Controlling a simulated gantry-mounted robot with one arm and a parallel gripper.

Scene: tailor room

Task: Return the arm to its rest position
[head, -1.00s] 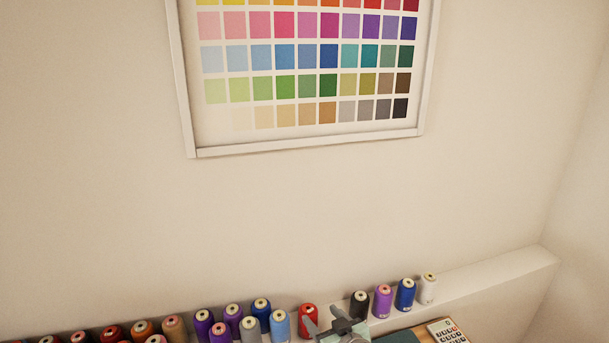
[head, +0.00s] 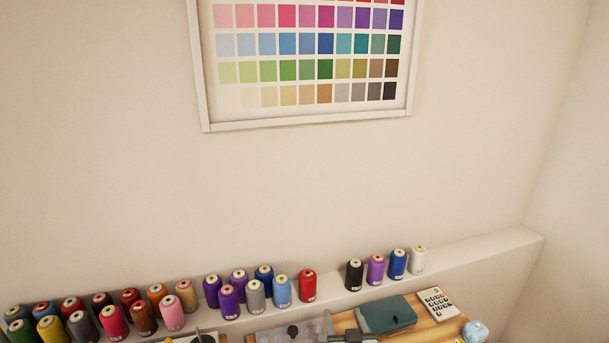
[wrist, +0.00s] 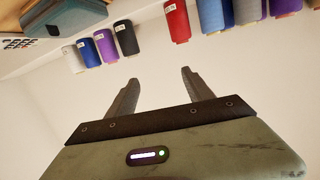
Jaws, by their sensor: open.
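My gripper (wrist: 160,76) is open in the wrist view, with its two fingers apart and nothing between them. Bare wall shows between and beyond the fingers. Spools on a ledge appear upside down past the fingertips, apart from them. In the head view, a small grey piece at the bottom edge may be part of my arm, but it is too cut off to tell.
A white ledge (head: 480,250) along the wall holds several thread spools, including a red spool (head: 307,286) and a black spool (head: 354,276). A teal case (head: 386,314) and a calculator (head: 438,303) lie on the wooden table. A framed colour chart hangs above.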

